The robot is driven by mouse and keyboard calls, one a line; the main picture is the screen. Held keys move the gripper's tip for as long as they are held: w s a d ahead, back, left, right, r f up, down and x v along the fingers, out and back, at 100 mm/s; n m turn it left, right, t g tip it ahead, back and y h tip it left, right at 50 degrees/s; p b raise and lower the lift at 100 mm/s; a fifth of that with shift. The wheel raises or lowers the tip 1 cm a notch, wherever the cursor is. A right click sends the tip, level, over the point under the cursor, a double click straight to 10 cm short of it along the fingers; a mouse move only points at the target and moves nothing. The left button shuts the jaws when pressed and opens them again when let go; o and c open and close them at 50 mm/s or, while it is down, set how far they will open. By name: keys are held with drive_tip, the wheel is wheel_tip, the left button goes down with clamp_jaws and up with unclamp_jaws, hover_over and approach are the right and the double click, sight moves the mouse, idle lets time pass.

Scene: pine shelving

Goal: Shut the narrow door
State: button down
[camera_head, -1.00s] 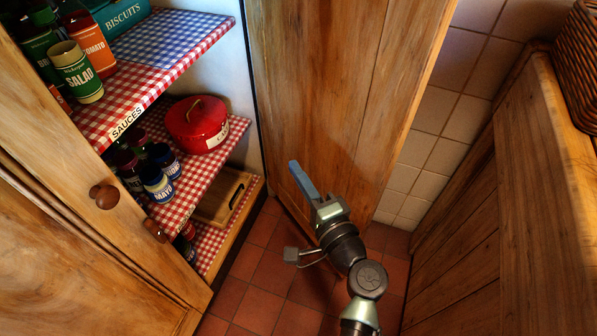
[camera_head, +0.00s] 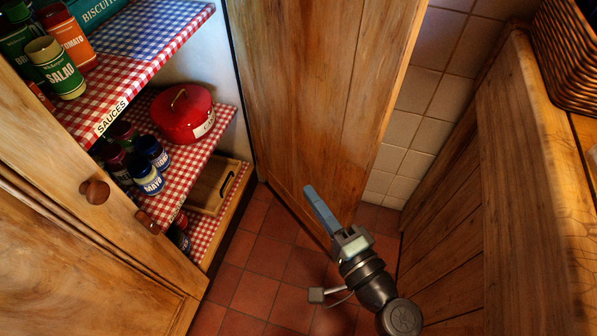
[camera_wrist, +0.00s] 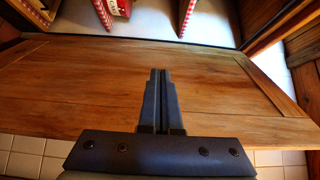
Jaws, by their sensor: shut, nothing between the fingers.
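The narrow door (camera_head: 300,80) is a wooden panel standing open at the right of the shelving, its free edge near the tiled wall. It also fills the middle of the wrist view (camera_wrist: 80,88). My gripper (camera_head: 311,190) is shut and empty, with its blue fingers in front of the lower part of the door in the head view. In the wrist view my gripper (camera_wrist: 160,75) shows its two dark fingers together over the door panel. I cannot tell whether the fingertips touch the door.
Another wooden door with round knobs (camera_head: 95,191) stands at the left. The open shelves hold a red pot (camera_head: 185,118), several jars and a wooden board (camera_head: 214,190). A wooden counter (camera_head: 500,170) with a wicker basket (camera_head: 572,50) bounds the right. Red floor tiles (camera_head: 255,245) are clear.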

drive_tip(key=shift+v, duration=1.4)
